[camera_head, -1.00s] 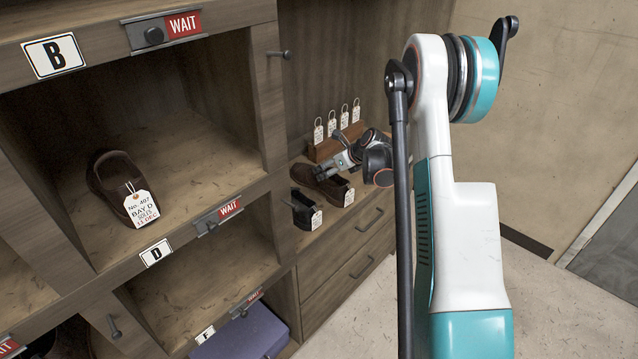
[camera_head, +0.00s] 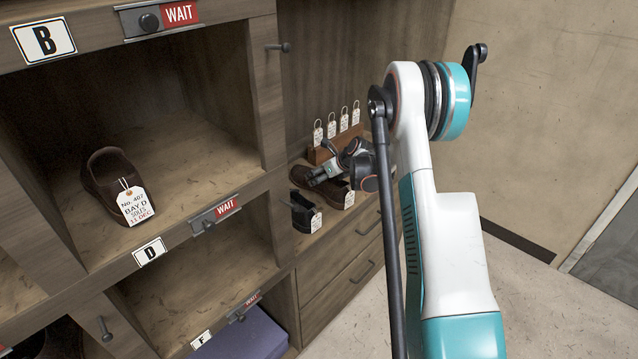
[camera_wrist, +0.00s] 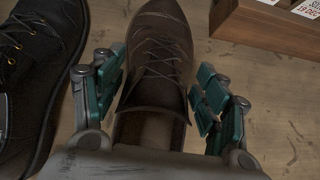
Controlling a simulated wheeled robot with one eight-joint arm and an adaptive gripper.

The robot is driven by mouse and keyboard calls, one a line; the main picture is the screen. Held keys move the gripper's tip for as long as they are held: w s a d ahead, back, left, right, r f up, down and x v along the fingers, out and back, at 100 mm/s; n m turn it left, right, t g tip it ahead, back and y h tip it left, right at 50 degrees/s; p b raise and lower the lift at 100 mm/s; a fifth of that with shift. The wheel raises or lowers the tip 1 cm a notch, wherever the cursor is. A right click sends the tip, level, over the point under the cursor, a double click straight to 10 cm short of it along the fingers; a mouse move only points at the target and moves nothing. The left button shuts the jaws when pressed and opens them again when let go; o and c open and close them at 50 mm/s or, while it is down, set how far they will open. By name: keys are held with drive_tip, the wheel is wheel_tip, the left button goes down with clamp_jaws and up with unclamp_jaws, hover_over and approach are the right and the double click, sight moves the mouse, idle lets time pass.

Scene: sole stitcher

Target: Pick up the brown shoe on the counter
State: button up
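The brown lace-up shoe (camera_head: 334,192) lies on the counter (camera_head: 312,238) with a white tag at its heel. In the wrist view the brown shoe (camera_wrist: 152,85) points away from me, toe at the top, its opening near my palm. My gripper (camera_wrist: 160,75) is open, with one teal-padded finger on each side of the shoe. Whether the pads touch it I cannot tell. In the head view my gripper (camera_head: 318,175) is over the shoe and hides part of it.
A black shoe (camera_head: 300,212) with a tag stands close by; in the wrist view it (camera_wrist: 38,75) is left of my left finger. A wooden block with several tags (camera_head: 322,154) stands behind. Another brown shoe (camera_head: 105,180), tagged Bay D, sits in the left cubby.

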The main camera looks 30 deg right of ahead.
drive_tip(key=c, duration=0.8)
drive_tip(key=shift+r, duration=0.1)
